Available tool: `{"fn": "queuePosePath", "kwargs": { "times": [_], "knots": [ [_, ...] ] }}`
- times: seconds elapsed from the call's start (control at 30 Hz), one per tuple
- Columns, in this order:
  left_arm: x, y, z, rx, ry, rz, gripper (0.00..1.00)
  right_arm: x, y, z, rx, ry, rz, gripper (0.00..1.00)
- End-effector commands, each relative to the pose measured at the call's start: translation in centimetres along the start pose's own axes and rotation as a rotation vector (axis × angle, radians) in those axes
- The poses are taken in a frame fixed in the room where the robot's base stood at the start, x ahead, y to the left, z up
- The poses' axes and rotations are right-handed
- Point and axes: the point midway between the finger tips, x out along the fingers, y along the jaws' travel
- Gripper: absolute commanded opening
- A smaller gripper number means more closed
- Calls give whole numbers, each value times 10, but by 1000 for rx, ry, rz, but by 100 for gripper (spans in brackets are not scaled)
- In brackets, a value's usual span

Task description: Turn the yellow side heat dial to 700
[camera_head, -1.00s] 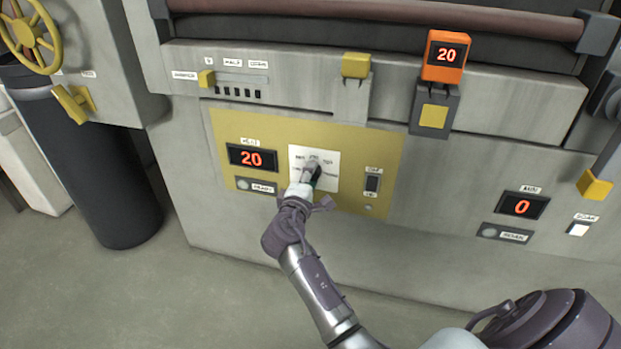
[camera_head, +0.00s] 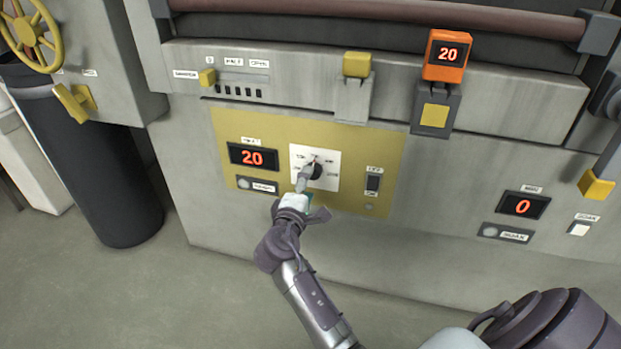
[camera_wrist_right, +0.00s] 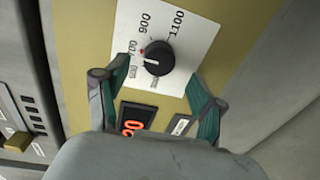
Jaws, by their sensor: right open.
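The heat dial is a black round knob (camera_head: 316,171) on a white scale plate (camera_head: 328,154) within the yellow panel (camera_head: 386,150). In the right wrist view the knob (camera_wrist_right: 159,56) has a white pointer line toward the left, on the side of the lower numbers; its exact setting is hard to read. The labels 700, 900 and 1100 show, with a red mark near 700. My right gripper (camera_wrist_right: 155,92) is open, its fingers apart on either side below the knob, not gripping it. In the head view the gripper (camera_head: 303,182) partly overlaps the plate. The heat display (camera_head: 252,157) reads 20.
A switch (camera_head: 373,183) sits right of the plate. An orange display (camera_head: 447,54) reads 20 above, and another display (camera_head: 522,205) at the right reads 0. A yellow handwheel (camera_head: 31,40) is at the upper left. The floor at lower left is clear.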

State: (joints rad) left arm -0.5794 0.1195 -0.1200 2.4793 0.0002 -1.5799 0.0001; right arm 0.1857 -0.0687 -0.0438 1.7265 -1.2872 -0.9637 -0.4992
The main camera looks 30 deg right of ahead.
Motion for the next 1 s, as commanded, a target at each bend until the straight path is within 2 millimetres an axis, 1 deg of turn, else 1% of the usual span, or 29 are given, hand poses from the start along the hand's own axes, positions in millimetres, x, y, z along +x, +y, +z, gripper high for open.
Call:
{"fn": "queuePosePath", "kwargs": {
  "times": [0.03,0.2,0.3,0.4,0.57,1.0],
  "knots": [
    [0,0,0,0,0,0,76,-13,-1,0,2,2,-4,69],
    [0,0,0,0,0,0,76,-48,-1,0,0,1,-4,69],
    [0,0,0,0,0,0,76,-64,-1,0,0,0,-3,69],
    [0,0,0,0,0,0,76,-75,-1,0,0,1,-3,69],
    [0,0,0,0,0,-1,76,-81,0,0,0,-1,-2,69],
    [0,0,0,0,0,-1,76,-81,0,0,0,0,-1,69]
  ]
}}
